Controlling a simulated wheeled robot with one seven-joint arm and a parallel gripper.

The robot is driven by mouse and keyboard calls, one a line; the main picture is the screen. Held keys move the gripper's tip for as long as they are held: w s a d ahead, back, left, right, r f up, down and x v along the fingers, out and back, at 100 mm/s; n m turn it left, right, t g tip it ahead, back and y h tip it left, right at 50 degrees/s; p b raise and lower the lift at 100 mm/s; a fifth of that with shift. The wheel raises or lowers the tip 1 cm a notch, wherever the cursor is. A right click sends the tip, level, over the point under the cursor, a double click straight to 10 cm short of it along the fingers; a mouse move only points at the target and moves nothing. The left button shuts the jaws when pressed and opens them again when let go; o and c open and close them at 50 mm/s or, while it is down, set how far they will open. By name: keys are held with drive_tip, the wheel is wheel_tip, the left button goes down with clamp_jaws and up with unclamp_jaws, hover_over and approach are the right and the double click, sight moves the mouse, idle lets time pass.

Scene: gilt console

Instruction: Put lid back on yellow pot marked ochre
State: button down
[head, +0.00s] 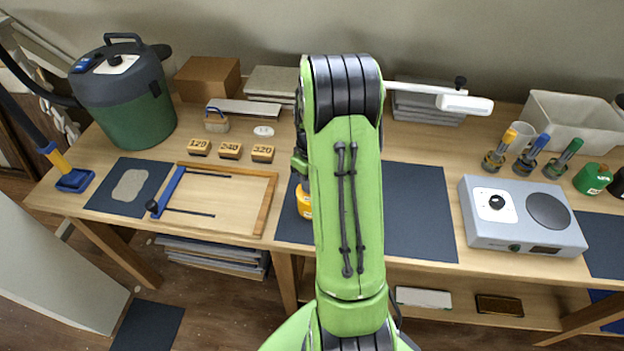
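A yellow pot (304,203) stands on the dark mat in the middle of the bench. My green arm covers most of it, so only its left edge shows. I cannot read its marking or see its top. No yellow lid shows clearly; it may be hidden behind my arm. My arm reaches forward over the bench, and its end and my gripper are hidden behind the upper links. I cannot see the fingers or anything between them.
A grey hotplate device (522,216) stands right, with a green pot (592,178) behind it. A white bin (577,122) is at the back right. Left are a wooden frame (268,205), numbered blocks (231,150) and a green vacuum (135,112). The mat (422,212) right of my arm is bare.

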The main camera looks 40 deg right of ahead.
drive_tip(key=shift+c, duration=1.7)
unclamp_jaws()
drive_tip(key=shift+r, duration=0.1)
drive_tip(key=shift+r+p, duration=2.75)
drive_tip(key=shift+r, duration=0.7)
clamp_jaws()
